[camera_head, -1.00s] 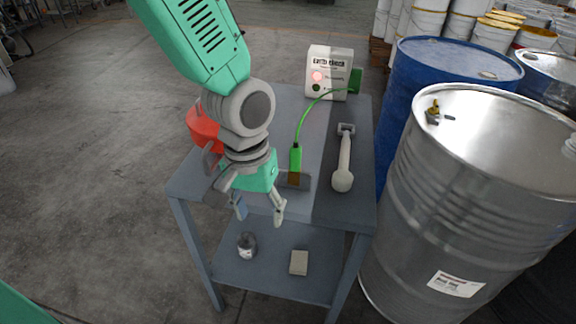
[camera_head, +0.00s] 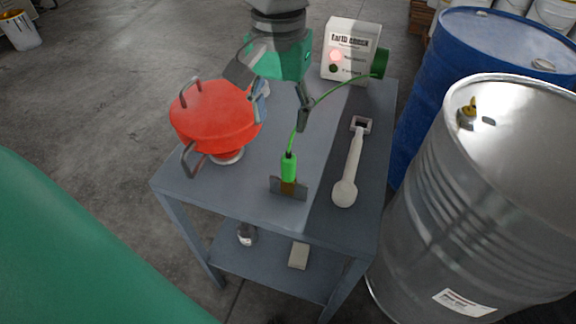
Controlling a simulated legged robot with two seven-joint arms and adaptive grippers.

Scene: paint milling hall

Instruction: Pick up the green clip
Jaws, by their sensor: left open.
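The green clip (camera_head: 289,168) stands upright near the front middle of the grey table (camera_head: 235,196), on a small dark bracket with a brown part. A thin green cable runs from its top to the earth check box (camera_head: 350,52) at the back. My left gripper (camera_head: 283,106) comes in from the top, behind the clip and above the table. Its fingers are apart and empty, the right one close to the cable; I cannot tell whether they touch. My right gripper is not in view.
A red round lidded vessel (camera_head: 213,117) stands left on the table. A pale long-handled tool (camera_head: 349,172) lies right of the clip. A steel drum (camera_head: 450,200) and a blue drum (camera_head: 445,60) stand close on the right. The lower shelf holds a small block (camera_head: 298,256).

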